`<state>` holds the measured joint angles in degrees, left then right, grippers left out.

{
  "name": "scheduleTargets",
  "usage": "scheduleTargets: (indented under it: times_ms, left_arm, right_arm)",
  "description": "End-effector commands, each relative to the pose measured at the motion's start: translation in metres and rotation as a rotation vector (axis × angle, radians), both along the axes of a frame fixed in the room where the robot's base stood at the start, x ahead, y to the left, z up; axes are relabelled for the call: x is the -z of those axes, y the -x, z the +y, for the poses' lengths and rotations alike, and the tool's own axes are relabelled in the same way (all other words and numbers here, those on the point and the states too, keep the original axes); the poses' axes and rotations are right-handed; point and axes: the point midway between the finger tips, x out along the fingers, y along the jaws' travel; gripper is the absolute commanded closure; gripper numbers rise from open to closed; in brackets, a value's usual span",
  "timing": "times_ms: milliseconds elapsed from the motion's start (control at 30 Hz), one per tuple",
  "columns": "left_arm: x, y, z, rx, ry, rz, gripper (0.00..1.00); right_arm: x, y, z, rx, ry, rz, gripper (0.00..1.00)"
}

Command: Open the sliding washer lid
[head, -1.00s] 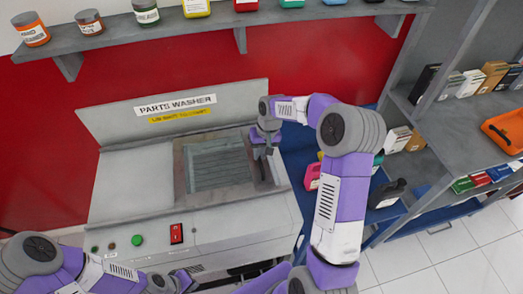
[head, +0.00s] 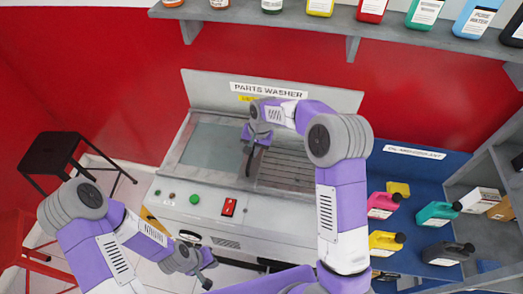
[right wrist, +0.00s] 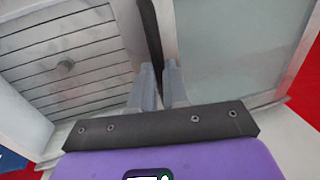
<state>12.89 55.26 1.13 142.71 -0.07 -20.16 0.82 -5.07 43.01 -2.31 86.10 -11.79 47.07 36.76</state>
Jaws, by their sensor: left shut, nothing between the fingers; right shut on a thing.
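The parts washer (head: 300,207) stands ahead of me. Its sliding lid, a pale translucent panel in a grey frame (head: 212,145), lies over the left part of the top. To its right the slatted basin (head: 287,170) is uncovered; in the right wrist view the slats (right wrist: 65,65) are left of the lid (right wrist: 235,45). My right gripper (head: 251,146) is shut on the dark upright handle (right wrist: 150,30) at the lid's edge; its fingers (right wrist: 160,85) partly hide the grip. My left gripper (head: 207,277) is shut and empty, low in front of the washer.
A red switch (head: 228,207) and a green button (head: 194,200) are on the washer's front. A black stool (head: 55,150) stands left. A blue shelf (head: 420,170) with several bottles is right. A wall shelf (head: 330,22) with bottles runs above.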

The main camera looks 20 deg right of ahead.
Motion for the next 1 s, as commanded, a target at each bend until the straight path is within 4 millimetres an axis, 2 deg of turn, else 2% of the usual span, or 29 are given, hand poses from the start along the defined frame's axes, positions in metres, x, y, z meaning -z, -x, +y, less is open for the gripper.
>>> scheduleTargets:
  times_ms: [500, 533, 700, 1000]
  left_arm:
    - [-0.001, 0.0, -0.0001, 0.0, 0.0, 0.0, 1.0]
    - [-0.001, 0.0, -0.0001, 0.0, 0.0, 0.0, 1.0]
    - [-0.001, -0.0001, 0.0, 0.0, 0.0, 0.0, 1.0]
    - [-0.0014, 0.0, -0.0001, 0.0, 0.0, 0.0, 1.0]
  right_arm:
    - [-0.0008, -0.0036, 0.0023, 0.013, -0.001, -0.001, 1.0]
    - [-0.0008, -0.0036, 0.0023, 0.012, -0.001, -0.001, 0.84]
    - [-0.0006, -0.0035, 0.0021, 0.012, -0.001, -0.001, 0.6]
    - [-0.0028, -0.0032, 0.0015, 0.012, 0.0, -0.001, 0.6]
